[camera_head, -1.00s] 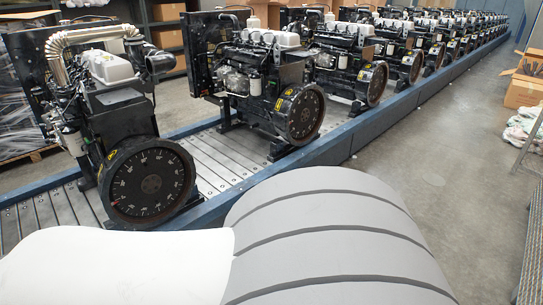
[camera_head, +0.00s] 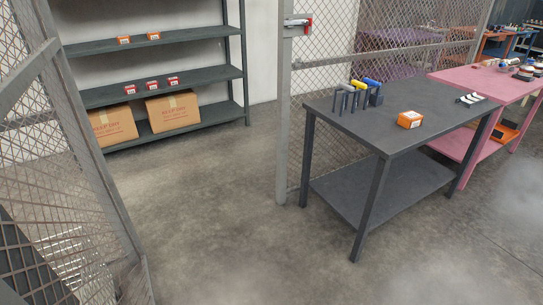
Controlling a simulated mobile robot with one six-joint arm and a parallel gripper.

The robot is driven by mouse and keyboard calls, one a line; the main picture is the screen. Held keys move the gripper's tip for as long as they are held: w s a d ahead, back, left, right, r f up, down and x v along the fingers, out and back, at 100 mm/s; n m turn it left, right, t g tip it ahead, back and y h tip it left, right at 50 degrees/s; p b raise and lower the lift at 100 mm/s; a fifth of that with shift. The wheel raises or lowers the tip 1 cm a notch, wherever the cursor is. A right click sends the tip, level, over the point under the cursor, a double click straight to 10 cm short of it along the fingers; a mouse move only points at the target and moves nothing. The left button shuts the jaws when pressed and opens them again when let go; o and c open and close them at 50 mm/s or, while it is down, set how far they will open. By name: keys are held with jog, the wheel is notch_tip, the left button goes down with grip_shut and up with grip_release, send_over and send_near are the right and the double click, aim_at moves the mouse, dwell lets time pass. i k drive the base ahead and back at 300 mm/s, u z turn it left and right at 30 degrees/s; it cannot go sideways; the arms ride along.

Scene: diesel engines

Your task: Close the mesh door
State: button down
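A mesh panel in a grey metal frame (camera_head: 90,150), which looks like the mesh door, stands at the left edge of the head view, cut off by the picture edge. A wide gap lies between it and the grey post (camera_head: 284,130) of the mesh fence (camera_head: 325,50), so it stands open. A latch with a red part (camera_head: 298,23) sits high on that post. Hinges and a handle on the door cannot be made out. My gripper is not in view.
A dark work table (camera_head: 405,120) with hammers and an orange box (camera_head: 410,119) stands right of the post. A pink table (camera_head: 490,80) is beyond it. Shelves (camera_head: 160,95) with cartons stand behind the gap. The floor between is clear.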

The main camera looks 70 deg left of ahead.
aim_at(26, 279)
jog(key=u, duration=0.1)
jog(key=k, duration=1.3)
jog(key=u, duration=2.15)
